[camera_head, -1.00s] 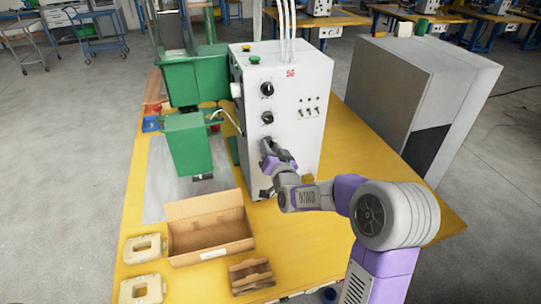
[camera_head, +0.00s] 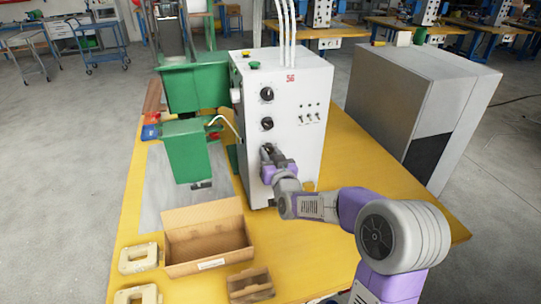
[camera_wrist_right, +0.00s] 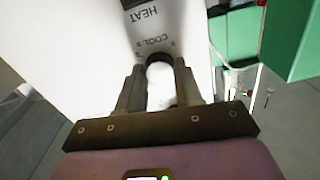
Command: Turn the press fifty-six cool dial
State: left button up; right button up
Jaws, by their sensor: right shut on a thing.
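The press numbered 56 is a white cabinet (camera_head: 300,150) with a column of black dials on its front face. The cool dial (camera_wrist_right: 158,60) is dark and round, below the COOL label in the right wrist view. My right gripper (camera_wrist_right: 160,78) is shut on this dial, with one finger on each side of it. The dial's pointer cannot be made out. My left gripper is not in view.
Green press parts (camera_head: 190,150) stand left of the cabinet. An open cardboard box (camera_head: 208,240) and pale moulded parts (camera_head: 138,258) lie on the yellow table (camera_head: 345,150). A large grey cabinet (camera_head: 400,100) stands at the right. Three toggle switches (camera_head: 310,117) are beside the dials.

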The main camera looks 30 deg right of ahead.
jog(key=shift+r, duration=0.1)
jog(key=o, duration=1)
jog(key=shift+v, duration=3.75)
jog(key=shift+p, duration=0.35)
